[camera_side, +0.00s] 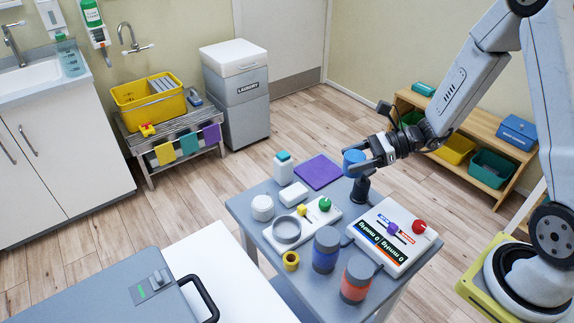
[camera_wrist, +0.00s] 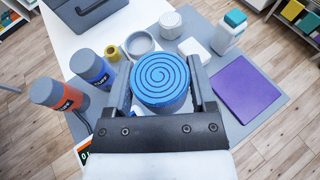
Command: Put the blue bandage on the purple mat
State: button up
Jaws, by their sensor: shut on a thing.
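The blue bandage (camera_wrist: 160,80) is a roll with a spiral on its end face. It sits between the two fingers of my gripper (camera_wrist: 160,98) in the wrist view, and the gripper is shut on it. In the side view the bandage (camera_side: 353,160) shows at the tips of my gripper (camera_side: 366,157), above the far right part of the table. The purple mat (camera_side: 318,171) lies flat at the table's far edge, left of the bandage in the side view. In the wrist view the mat (camera_wrist: 246,88) is to the right of the bandage, apart from it, with nothing on it.
A white bottle with a teal cap (camera_side: 283,166) stands beside the mat, near a white box (camera_side: 293,194).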

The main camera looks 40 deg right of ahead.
jog(key=shift+m+t+h, duration=0.4)
jog(key=shift+t, duration=0.1)
jog(key=d, duration=0.1)
jog(key=w+d, duration=0.1)
jog(key=d, duration=0.2)
jog(key=shift+w+f, duration=0.1)
jog(key=shift+w, duration=0.25)
send_over(320, 170)
jog(key=s, duration=0.1)
jog(key=f, duration=0.8)
jog(key=shift+s+a+f, duration=0.15)
jog(key=shift+a+f, duration=0.05)
jog(key=shift+f, duration=0.05)
jog(key=shift+w+f, duration=0.45)
jog(key=shift+w+f, duration=0.25)
jog(key=shift+f, duration=0.15)
jog(key=shift+d+f, duration=0.1)
jog(key=shift+f, duration=1.35)
jog(key=shift+f, duration=0.1)
